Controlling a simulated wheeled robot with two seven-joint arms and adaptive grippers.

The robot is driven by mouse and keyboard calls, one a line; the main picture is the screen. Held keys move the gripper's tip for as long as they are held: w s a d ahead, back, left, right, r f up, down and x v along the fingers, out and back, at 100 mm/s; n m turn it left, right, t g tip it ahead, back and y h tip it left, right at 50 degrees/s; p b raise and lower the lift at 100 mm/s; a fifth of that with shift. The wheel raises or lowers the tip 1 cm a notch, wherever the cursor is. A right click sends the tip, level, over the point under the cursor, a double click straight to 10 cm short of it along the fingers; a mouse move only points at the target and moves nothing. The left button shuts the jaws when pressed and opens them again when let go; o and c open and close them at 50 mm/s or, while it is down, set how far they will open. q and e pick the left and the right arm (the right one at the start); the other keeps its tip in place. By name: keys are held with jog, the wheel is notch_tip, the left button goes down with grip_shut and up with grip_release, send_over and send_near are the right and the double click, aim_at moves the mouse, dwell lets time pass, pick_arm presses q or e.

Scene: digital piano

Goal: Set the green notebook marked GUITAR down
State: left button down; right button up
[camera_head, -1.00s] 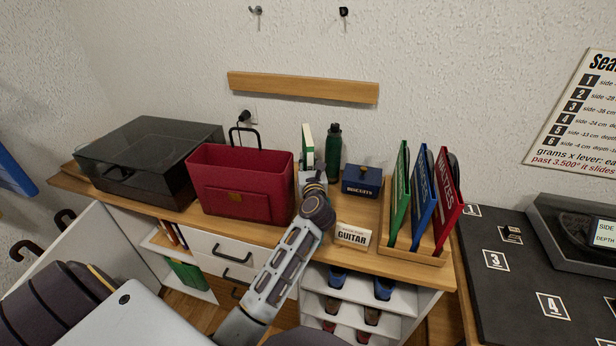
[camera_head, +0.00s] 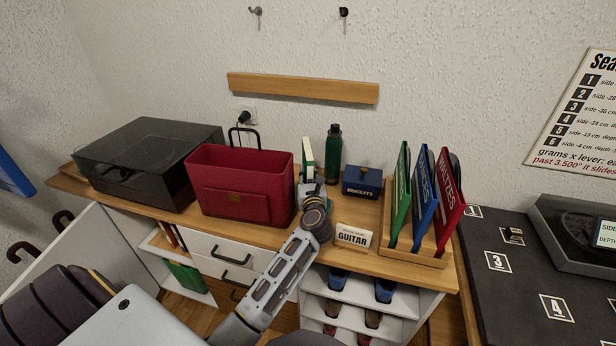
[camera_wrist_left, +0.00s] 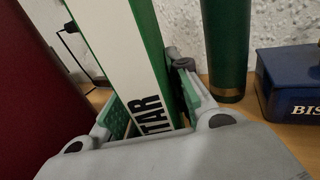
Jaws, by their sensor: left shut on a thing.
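The green notebook marked GUITAR (camera_head: 307,158) stands upright between the red bag and the green bottle, its white spine facing me. In the left wrist view the spine (camera_wrist_left: 128,60) shows the letters "TAR". My left gripper (camera_head: 309,188) is shut on its lower part, with one finger on each side (camera_wrist_left: 155,105). The notebook's bottom edge is hidden by the gripper, so I cannot tell whether it touches the wooden top (camera_head: 368,209). My right gripper is not in view.
The red bag (camera_head: 245,205) is close on the left. The green bottle (camera_head: 333,155) and blue biscuits box (camera_head: 362,184) are close on the right. A GUITAR sign (camera_head: 353,236) stands in front. A wooden rack (camera_head: 420,265) holds green, blue and red books.

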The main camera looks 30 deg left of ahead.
aim_at(308, 173)
pick_arm(q)
jog(key=c, duration=1.3)
grip_release()
jog(key=shift+f, duration=0.1)
jog(key=shift+r, duration=0.2)
jog(key=shift+s+d+f, duration=0.1)
jog(key=shift+s+d, duration=0.3)
jog(key=shift+s, duration=0.15)
jog(key=shift+v, duration=3.1)
jog(key=shift+o, duration=0.3)
